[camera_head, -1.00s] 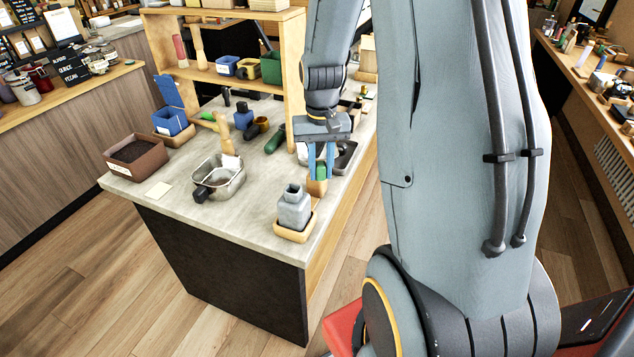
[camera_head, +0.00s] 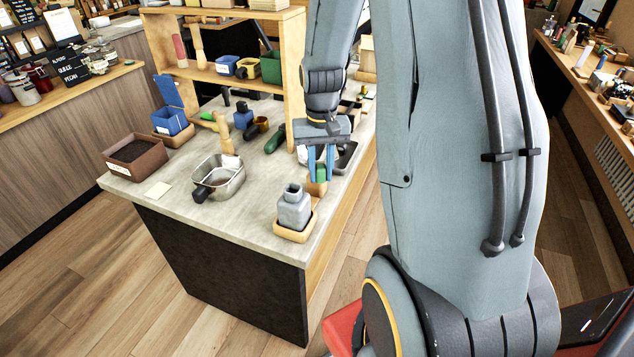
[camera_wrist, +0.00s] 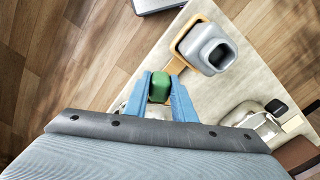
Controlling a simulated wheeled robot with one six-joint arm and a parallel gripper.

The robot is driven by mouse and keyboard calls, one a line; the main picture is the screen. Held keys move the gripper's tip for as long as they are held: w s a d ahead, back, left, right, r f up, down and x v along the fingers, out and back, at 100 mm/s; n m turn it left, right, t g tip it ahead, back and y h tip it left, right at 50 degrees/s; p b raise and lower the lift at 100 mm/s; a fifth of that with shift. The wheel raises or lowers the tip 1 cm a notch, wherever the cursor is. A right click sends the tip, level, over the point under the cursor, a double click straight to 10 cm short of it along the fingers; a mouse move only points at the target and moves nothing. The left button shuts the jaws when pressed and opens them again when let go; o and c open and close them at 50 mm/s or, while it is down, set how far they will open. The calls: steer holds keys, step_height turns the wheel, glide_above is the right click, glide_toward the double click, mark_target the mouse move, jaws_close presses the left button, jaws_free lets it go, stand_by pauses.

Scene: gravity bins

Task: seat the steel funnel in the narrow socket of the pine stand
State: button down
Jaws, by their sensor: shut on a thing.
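My gripper (camera_head: 320,178) is over the right side of the counter, its blue fingers shut on a green block-like piece (camera_wrist: 159,87). Tan wood (camera_head: 317,189) shows just below the green piece; I cannot tell whether they are joined. Near it, a grey vessel with a square mouth (camera_head: 294,207) stands upright in a shallow tan wooden tray (camera_head: 291,236). The vessel also shows in the wrist view (camera_wrist: 208,48), where a tan tongue of wood (camera_wrist: 175,65) runs from the tray towards the green piece. I cannot clearly identify the steel funnel or the stand's narrow socket.
A metal pan with a dark handle (camera_head: 232,183) lies left on the counter (camera_head: 250,232). A brown bin (camera_head: 135,155), a blue bin (camera_head: 170,121) and a wooden shelf (camera_head: 294,75) stand farther back. The front middle of the counter is clear.

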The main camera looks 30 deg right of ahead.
steer(key=shift+f+b, duration=0.55)
steer(key=shift+f, duration=0.8)
stand_by(1.1)
steer(key=c, duration=1.4)
jaws_free()
steer(key=shift+r, duration=0.1)
steer(key=shift+r+b, duration=1)
steer(key=shift+r, duration=2.8)
